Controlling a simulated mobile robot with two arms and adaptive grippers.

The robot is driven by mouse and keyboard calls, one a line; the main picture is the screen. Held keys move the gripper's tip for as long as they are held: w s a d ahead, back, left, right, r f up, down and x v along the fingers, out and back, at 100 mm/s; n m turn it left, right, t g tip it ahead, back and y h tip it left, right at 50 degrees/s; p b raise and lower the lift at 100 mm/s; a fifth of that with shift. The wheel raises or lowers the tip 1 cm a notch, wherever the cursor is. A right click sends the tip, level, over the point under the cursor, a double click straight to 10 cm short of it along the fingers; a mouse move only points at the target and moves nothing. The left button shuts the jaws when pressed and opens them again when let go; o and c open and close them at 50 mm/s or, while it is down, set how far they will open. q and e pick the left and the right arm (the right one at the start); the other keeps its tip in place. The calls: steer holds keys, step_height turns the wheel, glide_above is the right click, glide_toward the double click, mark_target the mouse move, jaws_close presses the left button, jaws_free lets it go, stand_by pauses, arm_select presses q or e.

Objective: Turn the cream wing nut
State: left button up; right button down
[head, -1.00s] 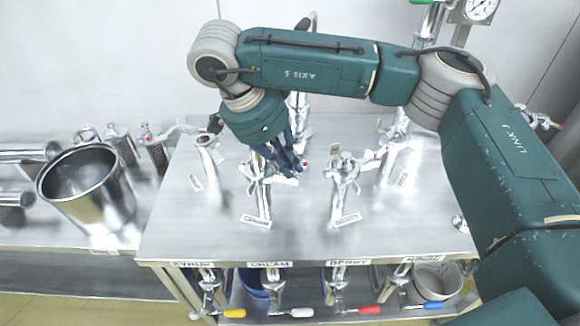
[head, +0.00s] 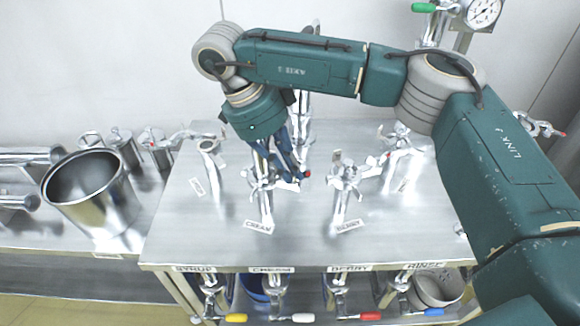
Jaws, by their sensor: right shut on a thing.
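The cream fitting (head: 266,207) is an upright metal pipe on the steel table, behind the label "CREAM" (head: 258,227). My right gripper (head: 276,180) reaches down from above. Its dark fingers are shut at the top of this fitting, on the cream wing nut. The fingers hide most of the nut, so its angle cannot be told. My left gripper is not in view.
The berry fitting (head: 343,200) stands close on the right. The syrup pipe (head: 211,158) is to the left, and the rinse pipe (head: 396,166) is behind right. A steel pot (head: 85,195) stands left of the table (head: 190,235). Colored valve handles line the front below.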

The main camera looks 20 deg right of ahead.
steer(key=shift+w+r, duration=0.1)
steer(key=shift+r, duration=0.05)
steer(key=c, duration=1.8)
jaws_free()
steer(key=v, duration=1.2)
